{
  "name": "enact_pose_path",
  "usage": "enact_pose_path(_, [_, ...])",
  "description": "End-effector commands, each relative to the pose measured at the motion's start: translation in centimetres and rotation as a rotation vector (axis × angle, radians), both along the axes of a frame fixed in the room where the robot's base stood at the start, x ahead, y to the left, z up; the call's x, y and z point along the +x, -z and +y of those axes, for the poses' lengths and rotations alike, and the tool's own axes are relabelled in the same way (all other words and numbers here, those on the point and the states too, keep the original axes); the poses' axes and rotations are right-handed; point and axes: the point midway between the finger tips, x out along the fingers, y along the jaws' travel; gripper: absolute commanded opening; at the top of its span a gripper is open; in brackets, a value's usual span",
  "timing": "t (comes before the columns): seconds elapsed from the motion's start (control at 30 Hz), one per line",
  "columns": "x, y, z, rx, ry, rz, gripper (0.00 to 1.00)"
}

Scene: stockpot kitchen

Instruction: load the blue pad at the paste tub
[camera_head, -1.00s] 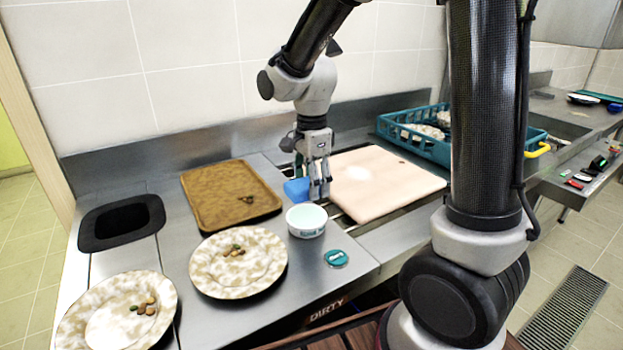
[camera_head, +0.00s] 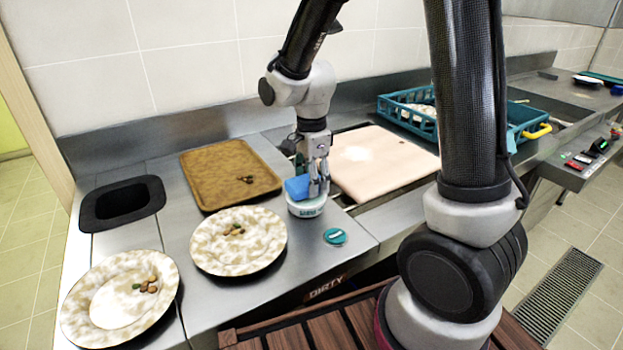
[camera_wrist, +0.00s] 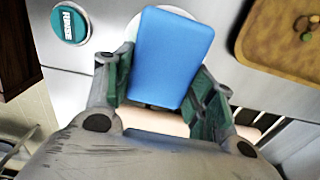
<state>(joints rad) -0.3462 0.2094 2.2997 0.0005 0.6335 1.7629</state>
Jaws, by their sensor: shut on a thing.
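My gripper (camera_head: 317,181) is shut on the blue pad (camera_head: 297,187). In the wrist view the blue pad (camera_wrist: 172,55) lies between the two green-lined fingers (camera_wrist: 160,92). The small white paste tub (camera_head: 306,207) stands on the steel counter, directly under the pad in the head view. The pad covers the tub's mouth there, and I cannot tell whether it touches the paste. In the wrist view only a pale edge of the tub (camera_wrist: 133,25) shows behind the pad.
Two plates with food scraps (camera_head: 215,262) (camera_head: 80,335) and a brown tray (camera_head: 197,162) are to the left. A pale board (camera_head: 400,180) lies behind right, near a teal crate (camera_head: 392,108).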

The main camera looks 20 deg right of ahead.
Motion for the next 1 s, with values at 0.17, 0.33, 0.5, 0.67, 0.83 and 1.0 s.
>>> enact_pose_path(0.17, [0.01,-0.02,0.00,0.000,0.000,0.000,0.36])
enact_pose_path(0.33, [0.01,0.02,0.00,0.000,0.000,0.000,0.36])
enact_pose_path(0.5, [0.01,0.19,0.00,0.000,0.000,0.000,0.36])
enact_pose_path(0.67, [0.01,0.39,0.00,0.000,0.000,0.000,0.36])
enact_pose_path(0.83, [0.00,0.60,0.00,0.000,0.000,0.001,0.36])
enact_pose_path(1.0, [-0.01,0.79,0.00,0.000,0.000,0.001,0.36])
